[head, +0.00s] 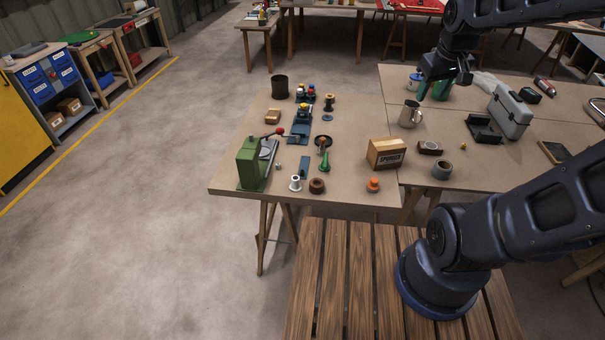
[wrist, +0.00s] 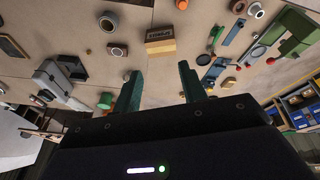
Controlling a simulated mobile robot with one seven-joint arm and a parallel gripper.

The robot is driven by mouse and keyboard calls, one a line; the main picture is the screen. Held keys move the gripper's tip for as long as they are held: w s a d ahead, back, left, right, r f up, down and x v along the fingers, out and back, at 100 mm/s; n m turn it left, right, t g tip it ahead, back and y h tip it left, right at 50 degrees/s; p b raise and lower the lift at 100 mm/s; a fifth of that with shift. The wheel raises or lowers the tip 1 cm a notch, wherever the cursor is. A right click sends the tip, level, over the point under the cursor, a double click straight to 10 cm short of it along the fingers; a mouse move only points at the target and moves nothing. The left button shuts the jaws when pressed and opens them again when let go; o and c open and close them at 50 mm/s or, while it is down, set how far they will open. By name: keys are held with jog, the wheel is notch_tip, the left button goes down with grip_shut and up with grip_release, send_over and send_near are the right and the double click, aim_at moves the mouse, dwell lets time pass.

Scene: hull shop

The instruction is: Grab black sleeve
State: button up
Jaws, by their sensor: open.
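A dark, nearly black upright cylinder (head: 279,86) stands at the far left corner of the near table in the head view. It is the closest match to a black sleeve, but I cannot tell if it is hollow right through. My gripper (head: 432,89) is open with nothing visibly between its green fingers. It hangs over the back right part of the table, well to the right of the cylinder. In the wrist view my gripper (wrist: 160,86) shows both fingers apart, above the tabletop. I cannot pick out the cylinder surely there.

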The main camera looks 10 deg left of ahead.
jog(key=w+a+f+n+g, duration=0.1)
jog(key=w+a+f+n, duration=0.4)
jog(key=w+a, duration=0.3)
jog(key=n+g, duration=0.3)
jog(key=n, duration=0.8)
send_over(303, 171)
notch_tip(303, 171, down, 24)
jog(key=shift+f, duration=4.85)
jog(key=shift+c, duration=0.4)
grip_shut()
